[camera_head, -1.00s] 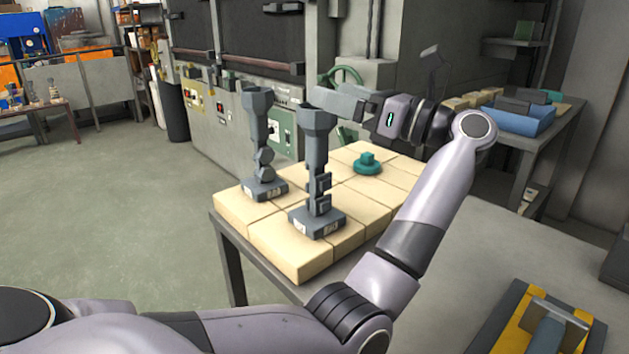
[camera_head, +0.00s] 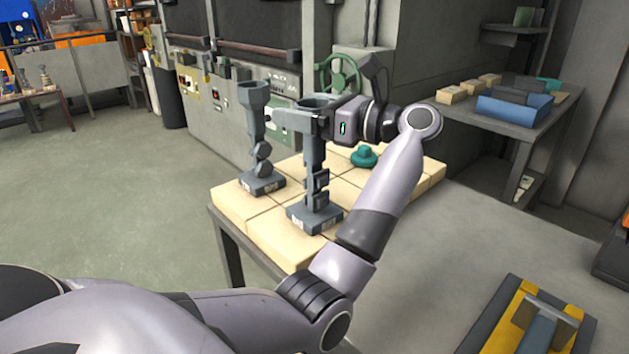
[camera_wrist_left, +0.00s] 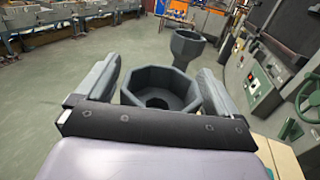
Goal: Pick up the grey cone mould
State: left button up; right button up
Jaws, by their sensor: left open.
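Two tall grey moulds with cup-shaped tops and square labelled bases stand upright on the pale block-topped table (camera_head: 232,206). The nearer grey mould (camera_head: 315,164) has an octagonal cup, which shows from above in the left wrist view (camera_wrist_left: 160,82). The farther grey mould (camera_head: 257,133) stands behind and to its left, and its round cup shows in the wrist view (camera_wrist_left: 187,45). My left gripper (camera_head: 300,115) is open at the nearer mould's top, with one finger on each side of the cup (camera_wrist_left: 158,78). I cannot tell whether the fingers touch it. My right gripper is not in view.
A teal knobbed piece (camera_head: 364,156) lies on the table behind my wrist. A grey furnace with a green handwheel (camera_head: 337,74) stands behind. A side table at right holds a blue bin (camera_head: 513,108). A yellow-and-grey tool (camera_head: 540,322) lies at lower right.

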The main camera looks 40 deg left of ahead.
pick_arm(q)
grip_shut()
